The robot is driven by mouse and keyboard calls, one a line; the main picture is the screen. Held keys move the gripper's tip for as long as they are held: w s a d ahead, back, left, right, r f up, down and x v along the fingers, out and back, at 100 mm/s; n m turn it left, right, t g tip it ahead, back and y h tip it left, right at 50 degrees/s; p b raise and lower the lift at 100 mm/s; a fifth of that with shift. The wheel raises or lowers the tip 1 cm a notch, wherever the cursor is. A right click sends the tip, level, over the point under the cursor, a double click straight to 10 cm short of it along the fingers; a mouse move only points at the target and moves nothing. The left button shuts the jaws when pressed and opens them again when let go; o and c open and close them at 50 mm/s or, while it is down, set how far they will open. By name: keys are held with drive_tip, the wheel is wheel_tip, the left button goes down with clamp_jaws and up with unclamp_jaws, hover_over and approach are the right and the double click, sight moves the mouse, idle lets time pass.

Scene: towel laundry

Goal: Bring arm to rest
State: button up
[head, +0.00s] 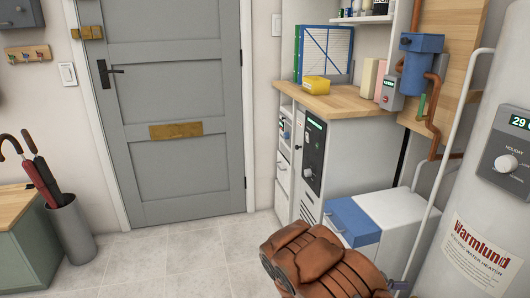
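My gripper does not show in the head view. A brown, ribbed, rounded shape rises from the bottom edge right of the middle; I cannot tell whether it is part of my arm. No fingers and no held object can be made out. No towel is in sight.
A closed grey door (175,110) stands at the back left. A white cabinet (355,148) with a wooden top, a blue-and-white box (353,221) and a water heater (497,140) fill the right. An umbrella stand (70,230) is at left. The tiled floor (185,258) before the door is clear.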

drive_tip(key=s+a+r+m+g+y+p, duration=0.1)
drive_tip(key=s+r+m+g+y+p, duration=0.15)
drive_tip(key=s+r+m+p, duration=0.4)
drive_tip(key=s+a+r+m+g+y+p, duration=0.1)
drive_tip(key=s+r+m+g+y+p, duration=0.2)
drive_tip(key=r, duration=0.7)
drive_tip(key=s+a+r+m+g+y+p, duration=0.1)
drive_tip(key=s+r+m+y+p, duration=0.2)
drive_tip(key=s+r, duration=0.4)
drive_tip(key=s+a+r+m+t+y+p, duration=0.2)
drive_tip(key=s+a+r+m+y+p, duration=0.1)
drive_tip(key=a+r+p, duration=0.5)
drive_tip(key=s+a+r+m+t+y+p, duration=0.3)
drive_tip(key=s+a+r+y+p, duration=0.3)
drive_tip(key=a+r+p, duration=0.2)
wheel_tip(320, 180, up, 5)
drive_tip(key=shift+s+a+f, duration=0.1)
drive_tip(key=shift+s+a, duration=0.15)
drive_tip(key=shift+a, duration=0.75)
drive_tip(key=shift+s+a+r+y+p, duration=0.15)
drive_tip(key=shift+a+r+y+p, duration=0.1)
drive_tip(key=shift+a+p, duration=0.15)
